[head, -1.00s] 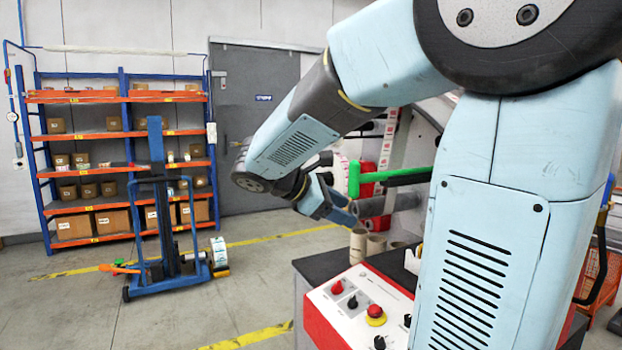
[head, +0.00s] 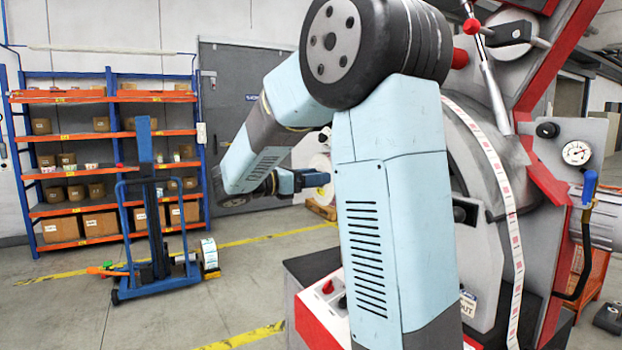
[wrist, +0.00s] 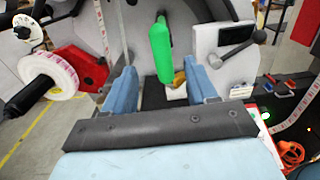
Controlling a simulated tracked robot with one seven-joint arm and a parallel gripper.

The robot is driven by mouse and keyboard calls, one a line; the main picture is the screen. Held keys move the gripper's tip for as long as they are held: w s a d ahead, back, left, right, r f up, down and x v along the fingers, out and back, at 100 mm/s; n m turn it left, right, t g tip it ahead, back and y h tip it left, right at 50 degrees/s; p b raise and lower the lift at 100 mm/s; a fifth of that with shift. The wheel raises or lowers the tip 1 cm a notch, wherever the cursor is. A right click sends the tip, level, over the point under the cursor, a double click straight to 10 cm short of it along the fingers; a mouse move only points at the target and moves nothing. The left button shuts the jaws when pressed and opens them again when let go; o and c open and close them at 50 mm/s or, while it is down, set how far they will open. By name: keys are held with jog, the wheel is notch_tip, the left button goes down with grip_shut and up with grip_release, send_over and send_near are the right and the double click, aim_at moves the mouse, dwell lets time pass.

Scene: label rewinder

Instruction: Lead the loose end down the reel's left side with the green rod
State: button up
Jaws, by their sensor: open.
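My gripper (wrist: 159,68) is open, its two blue fingers apart. The green rod (wrist: 160,46) shows between the fingers in the wrist view, its lower end near fingertip level; I see no finger touching it. In the head view the rod is hidden, and my gripper (head: 316,180) shows partly beyond my arm. A white label reel with red print (wrist: 50,76) sits on a dark spindle left of my gripper in the wrist view. A printed label strip (wrist: 101,30) runs upward near it. In the head view a strip (head: 496,172) curves down the machine's front. I cannot tell which end is loose.
The grey and red machine (head: 572,160) fills the right side, with a pressure gauge (head: 576,152). A red-edged control panel (head: 320,318) is low beside my arm. A blue lift trolley (head: 155,230) and shelving (head: 65,150) stand left. Floor between is clear.

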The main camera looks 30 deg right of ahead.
jog(key=shift+w+d, duration=0.1)
jog(key=shift+d, duration=4.6)
jog(key=shift+c, duration=0.3)
grip_shut()
jog(key=shift+r, duration=0.25)
jog(key=shift+r, duration=1.25)
jog(key=shift+r, duration=0.2)
